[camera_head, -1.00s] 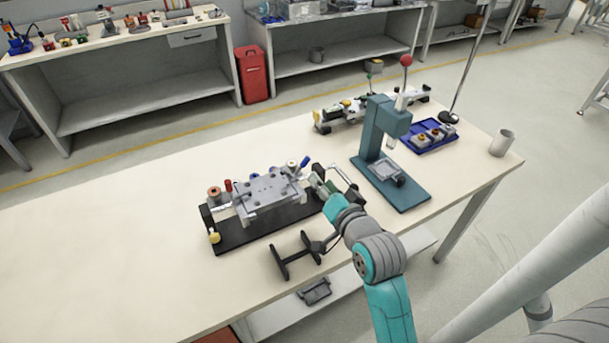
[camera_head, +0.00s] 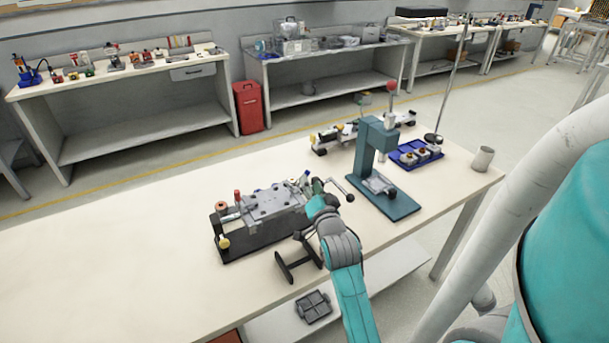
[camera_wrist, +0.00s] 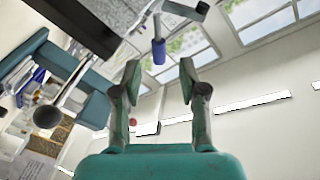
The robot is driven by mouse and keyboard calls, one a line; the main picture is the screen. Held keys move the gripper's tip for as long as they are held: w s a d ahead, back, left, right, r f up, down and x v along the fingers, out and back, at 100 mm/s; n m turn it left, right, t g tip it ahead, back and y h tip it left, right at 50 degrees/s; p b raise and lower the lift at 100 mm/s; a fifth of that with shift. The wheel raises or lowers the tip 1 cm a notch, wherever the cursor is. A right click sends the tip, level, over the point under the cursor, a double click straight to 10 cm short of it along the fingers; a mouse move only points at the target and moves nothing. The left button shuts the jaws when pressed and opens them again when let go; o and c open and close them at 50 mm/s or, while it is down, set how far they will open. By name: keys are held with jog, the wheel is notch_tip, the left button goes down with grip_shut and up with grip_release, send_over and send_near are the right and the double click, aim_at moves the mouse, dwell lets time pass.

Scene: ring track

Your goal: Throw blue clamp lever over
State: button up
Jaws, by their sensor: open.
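The blue clamp lever (camera_head: 306,176) stands at the right end of the grey clamping fixture (camera_head: 272,203) on the front bench, partly hidden by my gripper. In the wrist view its blue handle (camera_wrist: 159,52) hangs from a grey metal pivot, in line with the gap between my fingers. My gripper (camera_wrist: 160,80) is open and empty there, with a finger on each side of the gap. In the head view my gripper (camera_head: 315,188) is beside the right end of the fixture. Whether a finger touches the lever cannot be told.
A teal press (camera_head: 375,165) with a red-knobbed lever stands to the right. A dark stand (camera_head: 298,260) is near the front edge. The bench's left part is clear.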

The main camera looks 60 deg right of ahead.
aim_at(308, 175)
jog(key=shift+x, duration=2.8)
jog(key=shift+s, duration=0.1)
grip_shut()
